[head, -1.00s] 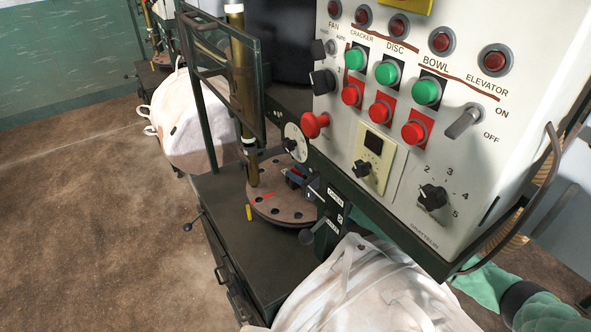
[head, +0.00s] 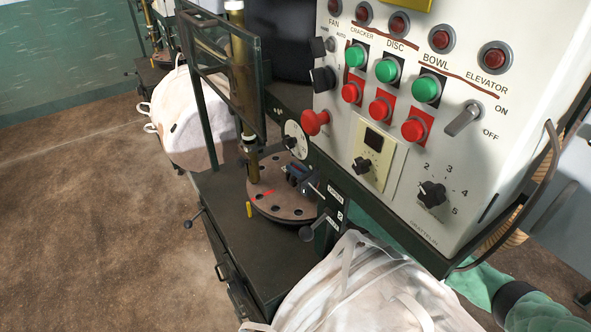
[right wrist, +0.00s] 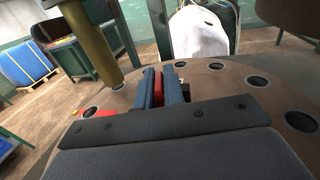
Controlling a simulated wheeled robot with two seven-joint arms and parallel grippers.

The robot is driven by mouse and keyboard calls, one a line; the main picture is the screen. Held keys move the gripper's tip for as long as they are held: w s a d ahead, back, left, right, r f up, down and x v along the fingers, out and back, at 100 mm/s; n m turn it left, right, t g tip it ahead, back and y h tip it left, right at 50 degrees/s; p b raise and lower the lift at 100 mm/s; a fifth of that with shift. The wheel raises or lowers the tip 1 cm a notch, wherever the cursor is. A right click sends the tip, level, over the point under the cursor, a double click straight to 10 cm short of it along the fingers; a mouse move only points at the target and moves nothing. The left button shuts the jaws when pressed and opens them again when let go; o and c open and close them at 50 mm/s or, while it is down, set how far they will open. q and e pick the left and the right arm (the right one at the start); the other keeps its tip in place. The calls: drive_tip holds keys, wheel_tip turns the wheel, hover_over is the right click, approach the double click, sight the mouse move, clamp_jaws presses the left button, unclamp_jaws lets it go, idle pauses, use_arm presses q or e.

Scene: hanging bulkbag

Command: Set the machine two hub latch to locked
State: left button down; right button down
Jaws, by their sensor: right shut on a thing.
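The round brown plate with holes (head: 285,213) sits on the dark machine top at the foot of a brass post. My right gripper (head: 299,175) is low over the plate's far right side. In the right wrist view, its blue fingers (right wrist: 163,90) are shut on a small red piece (right wrist: 159,86), which they mostly hide. I cannot tell whether this red piece is the hub latch. A lever with a dark ball knob (head: 306,233) stands at the plate's right, by small label plates (head: 336,195) too small to read. My left gripper is not in view.
The white control panel (head: 400,200) with buttons and knobs overhangs the plate's right side. A clear guard (head: 215,60) stands behind the plate. The brown floor at left is clear.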

drive_tip(key=shift+t, duration=0.3)
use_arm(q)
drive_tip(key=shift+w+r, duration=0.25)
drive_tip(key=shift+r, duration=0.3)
use_arm(e)
drive_tip(key=c, duration=1.5)
unclamp_jaws()
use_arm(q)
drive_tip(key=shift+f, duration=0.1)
